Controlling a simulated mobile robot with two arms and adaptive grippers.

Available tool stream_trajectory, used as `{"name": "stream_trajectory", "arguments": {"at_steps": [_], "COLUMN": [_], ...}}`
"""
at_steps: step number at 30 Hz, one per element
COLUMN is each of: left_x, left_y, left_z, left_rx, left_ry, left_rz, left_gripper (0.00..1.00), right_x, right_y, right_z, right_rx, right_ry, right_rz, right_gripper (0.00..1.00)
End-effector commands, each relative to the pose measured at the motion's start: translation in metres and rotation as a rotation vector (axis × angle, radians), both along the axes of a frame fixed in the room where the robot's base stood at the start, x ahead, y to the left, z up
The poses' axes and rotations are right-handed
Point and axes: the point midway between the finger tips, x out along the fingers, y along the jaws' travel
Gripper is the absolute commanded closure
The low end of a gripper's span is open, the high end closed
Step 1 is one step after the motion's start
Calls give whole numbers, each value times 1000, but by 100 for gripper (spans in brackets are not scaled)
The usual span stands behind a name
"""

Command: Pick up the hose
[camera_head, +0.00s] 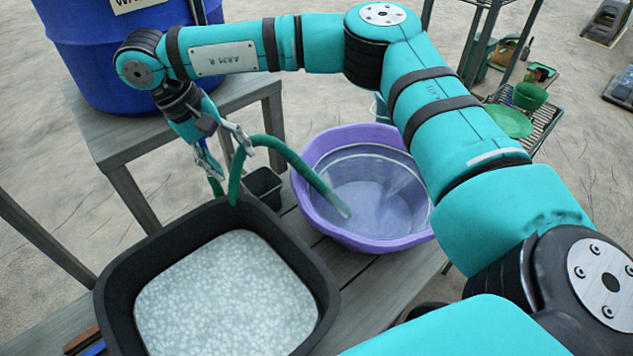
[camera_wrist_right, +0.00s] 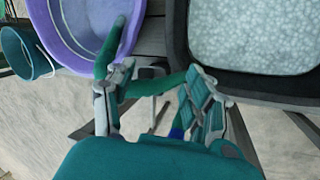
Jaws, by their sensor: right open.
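The green hose (camera_head: 289,153) arches from the back edge of the black tub to the purple basin, and its free end hangs inside the basin. It also shows in the right wrist view (camera_wrist_right: 109,52). My right gripper (camera_head: 234,160) is open at the bend of the hose, above the tub's back rim. In the right wrist view its fingers (camera_wrist_right: 160,76) are spread, with part of the hose between them. Whether the fingers touch the hose is unclear. My left gripper is not in view.
The black tub (camera_head: 133,262) holds pale, speckled water-like contents. The purple basin (camera_head: 318,218) stands beside it on the grey bench. A small dark container (camera_head: 263,187) sits between them. A blue barrel (camera_head: 110,55) stands on a table behind. A rack with green pots (camera_head: 528,96) is at right.

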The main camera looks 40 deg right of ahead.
Motion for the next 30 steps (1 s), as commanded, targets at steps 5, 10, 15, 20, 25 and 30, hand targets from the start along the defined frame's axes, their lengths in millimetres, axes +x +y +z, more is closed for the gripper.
{"name": "stream_trajectory", "arguments": {"at_steps": [5, 10, 15, 20, 25, 30], "left_x": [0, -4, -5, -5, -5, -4], "left_y": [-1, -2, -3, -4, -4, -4], "left_z": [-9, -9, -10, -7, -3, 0], "left_rx": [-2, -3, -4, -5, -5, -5], "left_ry": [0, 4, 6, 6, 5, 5], "left_rz": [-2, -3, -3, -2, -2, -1], "left_gripper": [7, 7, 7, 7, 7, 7], "right_x": [9, 5, 0, -4, -6, -6], "right_y": [-50, -66, -84, -101, -111, -117], "right_z": [32, 14, -19, -45, -62, -70], "right_rx": [-179, -192, -189, -189, -189, -189], "right_ry": [-9, 0, 0, -2, -5, -5], "right_rz": [3, 3, 2, 3, 4, 3], "right_gripper": [46, 46, 46, 46, 46, 46]}}
